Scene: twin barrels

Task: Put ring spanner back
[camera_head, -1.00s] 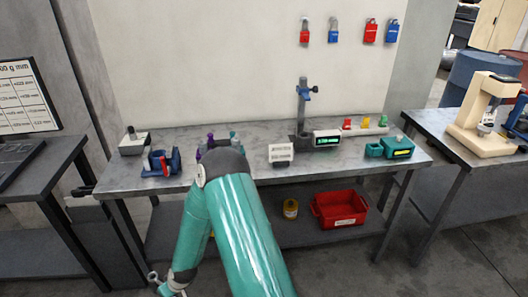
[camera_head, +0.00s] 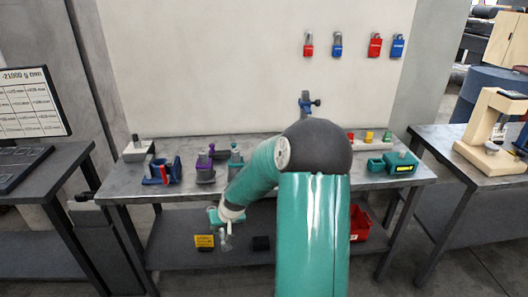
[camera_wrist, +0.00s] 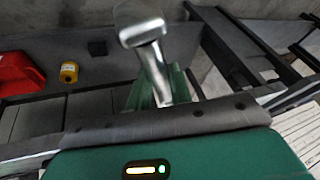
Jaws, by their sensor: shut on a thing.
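My gripper (camera_head: 225,222) hangs at the end of my teal arm, in front of the workbench (camera_head: 190,196) and below its top edge. It is shut on the ring spanner. In the wrist view the spanner (camera_wrist: 144,34) is a shiny silver piece with a broad head at the top and a shaft running down toward the gripper body. In the head view the spanner is too small and blurred to make out clearly.
On the bench stand a red and blue holder (camera_head: 162,171), purple bottle-like items (camera_head: 206,165) and a teal box (camera_head: 402,162). On the lower shelf are a yellow item (camera_head: 204,241), a black block (camera_head: 261,243) and a red bin (camera_head: 360,222). Padlocks hang on the wall.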

